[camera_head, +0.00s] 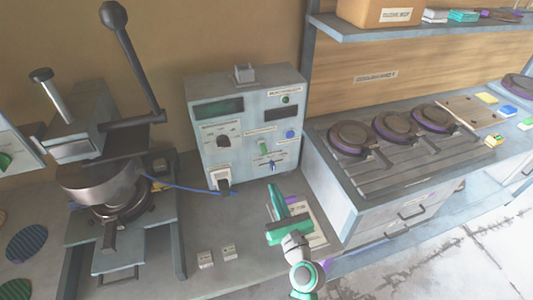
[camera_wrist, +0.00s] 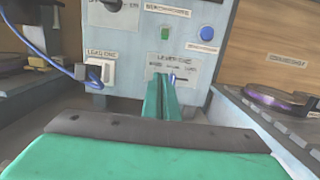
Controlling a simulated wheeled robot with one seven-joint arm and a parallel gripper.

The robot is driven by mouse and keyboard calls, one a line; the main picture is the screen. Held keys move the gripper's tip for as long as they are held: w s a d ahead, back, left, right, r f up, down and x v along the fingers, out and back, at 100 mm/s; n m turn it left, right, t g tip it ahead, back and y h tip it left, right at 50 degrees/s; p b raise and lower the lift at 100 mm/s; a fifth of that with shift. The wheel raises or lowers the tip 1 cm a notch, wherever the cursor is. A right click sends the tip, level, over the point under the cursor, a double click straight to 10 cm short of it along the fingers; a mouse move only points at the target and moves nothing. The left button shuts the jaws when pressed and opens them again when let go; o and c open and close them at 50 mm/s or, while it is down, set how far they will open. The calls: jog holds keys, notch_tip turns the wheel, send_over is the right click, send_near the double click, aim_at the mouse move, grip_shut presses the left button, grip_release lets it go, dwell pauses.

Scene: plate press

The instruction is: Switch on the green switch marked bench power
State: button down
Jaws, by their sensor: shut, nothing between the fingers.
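The grey control box (camera_head: 225,140) stands on the bench against the back wall. A small green switch (camera_head: 263,148) sits on its front, right of the middle; it also shows in the wrist view (camera_wrist: 165,33), under a label too blurred to read. I cannot tell its on or off position. My gripper (camera_head: 272,187) is shut and empty, in front of and below the switch and apart from it. In the wrist view its green fingertips (camera_wrist: 160,76) overlap the lower lever plate and partly hide a small blue lever (camera_wrist: 173,78).
A round blue button (camera_head: 290,134) is just right of the switch. A plug with a blue cable (camera_head: 190,188) is at the box's lower left. A press (camera_head: 100,180) stands left. A grey counter with round plates (camera_head: 350,137) stands right. A paper sheet lies under my gripper.

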aim_at(263, 148)
jog(key=x, duration=1)
jog(key=shift+w, duration=0.15)
jog(key=shift+s+d+r, duration=0.1)
jog(key=shift+s+r, duration=0.15)
jog(key=shift+r, duration=0.35)
jog(key=shift+s+d+r, duration=0.1)
jog(key=shift+s+r, duration=0.2)
jog(key=shift+r, duration=0.35)
jog(key=shift+s+d+r, duration=0.1)
jog(key=shift+s+r, duration=0.15)
jog(key=shift+r, duration=0.35)
jog(key=shift+w, duration=0.1)
